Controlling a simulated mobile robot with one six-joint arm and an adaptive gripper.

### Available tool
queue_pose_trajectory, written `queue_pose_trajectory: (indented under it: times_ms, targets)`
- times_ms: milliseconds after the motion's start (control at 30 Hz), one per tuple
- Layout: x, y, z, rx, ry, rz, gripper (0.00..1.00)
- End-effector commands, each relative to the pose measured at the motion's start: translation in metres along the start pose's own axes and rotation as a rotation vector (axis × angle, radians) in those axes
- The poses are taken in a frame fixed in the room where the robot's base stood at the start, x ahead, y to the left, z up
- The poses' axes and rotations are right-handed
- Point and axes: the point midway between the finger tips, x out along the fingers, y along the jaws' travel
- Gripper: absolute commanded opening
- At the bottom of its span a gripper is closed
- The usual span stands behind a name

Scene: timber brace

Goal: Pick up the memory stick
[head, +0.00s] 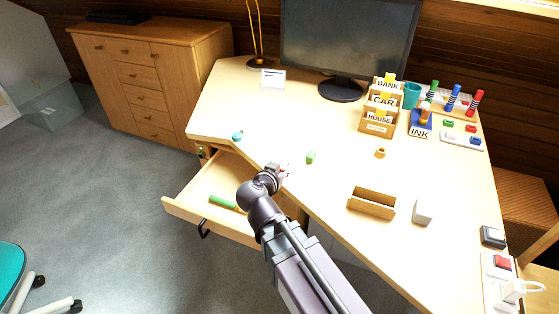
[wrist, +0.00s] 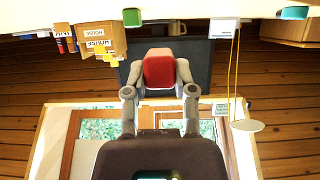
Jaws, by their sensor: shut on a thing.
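My gripper (head: 283,169) is over the front left part of the desk, above the open drawer's corner. In the wrist view my gripper (wrist: 159,66) is shut on a small red block (wrist: 159,69) with rounded edges, held between the two fingertips. This red block looks like the memory stick, though no plug end shows clearly. In the head view only a small reddish patch of it (head: 285,167) shows at the fingertips. I cannot tell there whether it touches the desk; in the wrist view it appears clear of it.
An open drawer (head: 180,206) with a green roll (head: 223,202) juts out below. The monitor (head: 345,40) and letter sorter (head: 378,118) are behind. The desk's middle is fairly clear.

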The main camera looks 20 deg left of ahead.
Motion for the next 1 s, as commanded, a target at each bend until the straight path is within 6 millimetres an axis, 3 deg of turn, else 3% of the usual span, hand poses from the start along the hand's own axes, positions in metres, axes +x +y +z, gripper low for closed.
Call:
queue_pose_trajectory:
  times_ms: [1000]
  targets:
    - [-0.0088,0.0043,-0.0012,0.000,0.000,0.000,0.02]
